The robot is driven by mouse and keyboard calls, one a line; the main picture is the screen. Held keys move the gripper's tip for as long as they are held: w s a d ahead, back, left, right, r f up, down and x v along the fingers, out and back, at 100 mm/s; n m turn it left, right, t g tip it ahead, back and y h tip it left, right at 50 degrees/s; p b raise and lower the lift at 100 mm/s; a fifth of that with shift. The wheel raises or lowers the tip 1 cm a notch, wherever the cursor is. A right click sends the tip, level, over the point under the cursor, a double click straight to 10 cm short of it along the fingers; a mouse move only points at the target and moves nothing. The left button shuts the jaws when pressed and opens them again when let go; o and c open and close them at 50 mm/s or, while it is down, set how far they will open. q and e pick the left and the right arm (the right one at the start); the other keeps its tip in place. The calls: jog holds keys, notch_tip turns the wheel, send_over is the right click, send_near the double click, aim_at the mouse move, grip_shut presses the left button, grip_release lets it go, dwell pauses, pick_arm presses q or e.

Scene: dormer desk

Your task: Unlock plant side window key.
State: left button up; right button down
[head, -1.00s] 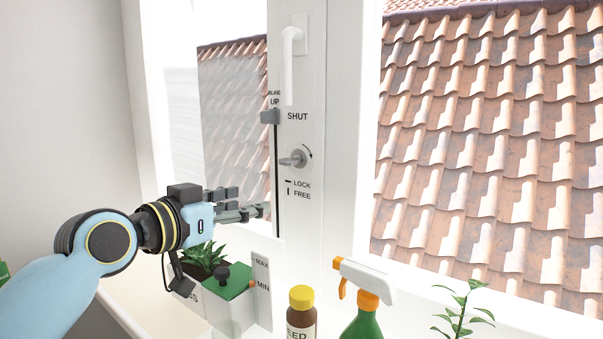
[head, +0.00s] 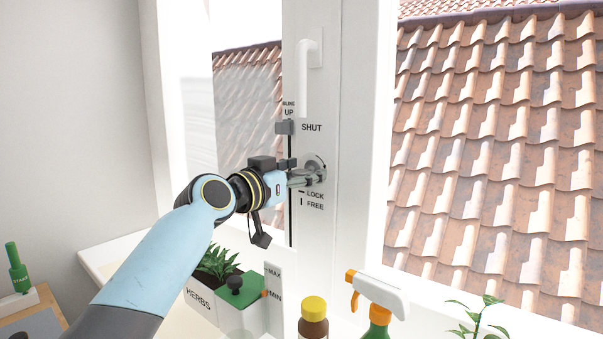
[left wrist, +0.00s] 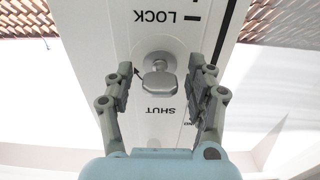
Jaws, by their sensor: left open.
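The window key (left wrist: 158,84) is a small grey metal knob on a round base on the white window frame (head: 344,200). In the left wrist view it sits between the spread fingers of my left gripper (left wrist: 160,88), with a gap on each side. In the head view my left gripper (head: 305,176) points at the lock (head: 317,167) and mostly hides the key. LOCK and FREE marks (head: 314,200) stand just below it. My left gripper is open and empty. My right gripper is not in view.
A white window handle (head: 305,80) hangs above, by the word SHUT. A grey blind slider (head: 284,128) is up and left of the lock. Below stand a herb planter (head: 199,299), a green-lidded box (head: 238,317), a yellow-capped bottle (head: 313,310) and a spray bottle (head: 379,295).

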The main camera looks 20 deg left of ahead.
pick_arm(q)
grip_shut()
dwell(0.3)
jog(key=n+p, duration=0.1)
jog(key=n, duration=0.3)
jog(key=shift+r+n+p, duration=0.1)
jog(key=shift+n+p, duration=0.3)
jog(key=n+p, duration=0.2)
jog(key=n, duration=0.2)
jog(key=shift+n, duration=0.3)
jog(key=n+p, duration=0.1)
jog(key=n, duration=0.3)
jog(key=shift+p, duration=0.4)
jog(key=shift+n+p, duration=0.8)
jog(key=shift+n, duration=1.5)
